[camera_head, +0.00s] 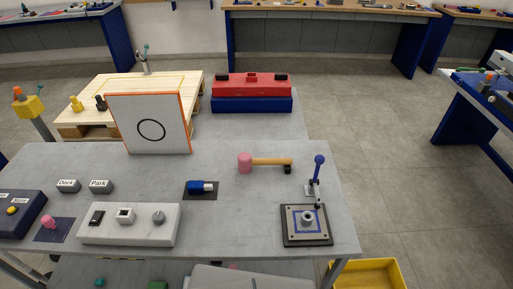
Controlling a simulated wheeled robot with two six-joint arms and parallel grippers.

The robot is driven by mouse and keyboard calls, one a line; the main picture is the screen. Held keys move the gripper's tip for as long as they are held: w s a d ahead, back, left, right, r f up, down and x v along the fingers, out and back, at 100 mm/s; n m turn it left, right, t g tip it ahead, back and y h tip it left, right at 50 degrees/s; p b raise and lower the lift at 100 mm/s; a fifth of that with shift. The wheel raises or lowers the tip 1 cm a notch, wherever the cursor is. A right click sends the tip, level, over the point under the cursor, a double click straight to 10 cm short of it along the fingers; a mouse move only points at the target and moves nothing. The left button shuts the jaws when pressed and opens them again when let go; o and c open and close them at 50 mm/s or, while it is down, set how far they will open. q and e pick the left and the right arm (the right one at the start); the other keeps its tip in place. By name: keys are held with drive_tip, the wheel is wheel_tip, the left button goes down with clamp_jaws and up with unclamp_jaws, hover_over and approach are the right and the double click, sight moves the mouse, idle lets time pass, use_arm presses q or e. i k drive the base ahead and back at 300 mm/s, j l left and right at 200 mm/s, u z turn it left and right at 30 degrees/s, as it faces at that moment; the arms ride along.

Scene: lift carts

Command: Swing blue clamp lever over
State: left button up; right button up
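The clamp lever with a blue ball knob (319,160) stands near the right end of the grey table. Its thin shaft rises nearly upright, leaning slightly right, from a small metal bracket (310,190). The bracket sits at the back edge of a dark square plate (289,238) with a lighter top and a blue square outline. A round metal piece (308,218) stands in the middle of that plate. A small black tip shows beside the shaft, low on its right. Neither of my grippers shows in the head view.
A pink-headed mallet (265,161) lies behind and left of the lever. A blue connector (202,187) lies farther left. A white control box (130,224) is at front left, and a framed panel (149,125) stands behind. A yellow bin (367,274) is on the floor at right.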

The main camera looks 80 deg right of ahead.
sight(320, 159)
drive_tip(key=z, duration=3.35)
drive_tip(key=l, duration=0.15)
drive_tip(key=j, duration=0.15)
drive_tip(key=z, duration=0.05)
